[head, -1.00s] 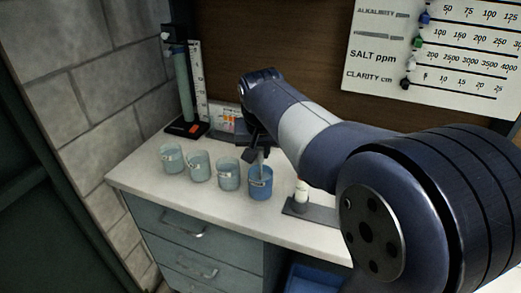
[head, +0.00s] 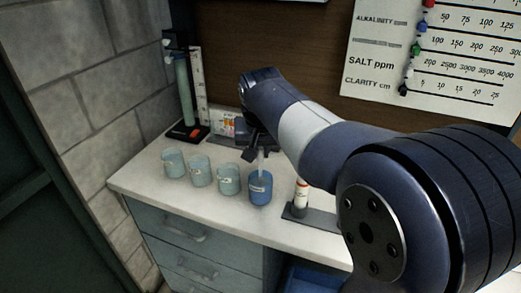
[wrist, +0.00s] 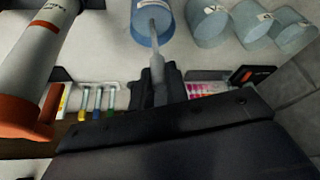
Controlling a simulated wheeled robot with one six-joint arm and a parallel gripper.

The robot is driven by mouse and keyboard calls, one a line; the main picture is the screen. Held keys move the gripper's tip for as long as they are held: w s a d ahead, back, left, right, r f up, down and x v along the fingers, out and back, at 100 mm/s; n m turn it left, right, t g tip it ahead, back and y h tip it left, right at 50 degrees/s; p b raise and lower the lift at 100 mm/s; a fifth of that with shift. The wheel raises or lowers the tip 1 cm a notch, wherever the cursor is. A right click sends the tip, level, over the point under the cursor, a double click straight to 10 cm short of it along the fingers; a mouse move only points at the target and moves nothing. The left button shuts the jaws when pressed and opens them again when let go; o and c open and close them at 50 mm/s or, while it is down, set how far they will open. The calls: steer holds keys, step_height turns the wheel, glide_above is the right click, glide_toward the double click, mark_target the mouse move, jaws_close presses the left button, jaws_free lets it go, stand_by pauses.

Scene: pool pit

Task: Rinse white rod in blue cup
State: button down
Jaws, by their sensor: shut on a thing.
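The white rod (head: 261,163) stands nearly upright with its lower end inside the blue cup (head: 260,190). The wrist view also shows the rod (wrist: 160,36) reaching into the blue cup (wrist: 141,30). My gripper (head: 257,146) is shut on the upper part of the rod, above and behind the cup's rim. In the wrist view my gripper (wrist: 157,84) is dark and closed around the rod. I cannot tell whether the rod touches the cup's wall or bottom.
Several pale grey-green cups, one here (head: 229,179), stand in a row left of the blue cup. A white bottle with an orange band (head: 301,196) stands on a grey base to the right. A tall tube stand (head: 185,90) is at the back left. The counter front is clear.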

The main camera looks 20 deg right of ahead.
steer(key=shift+r+p, duration=3.45)
steer(key=shift+r, duration=0.65)
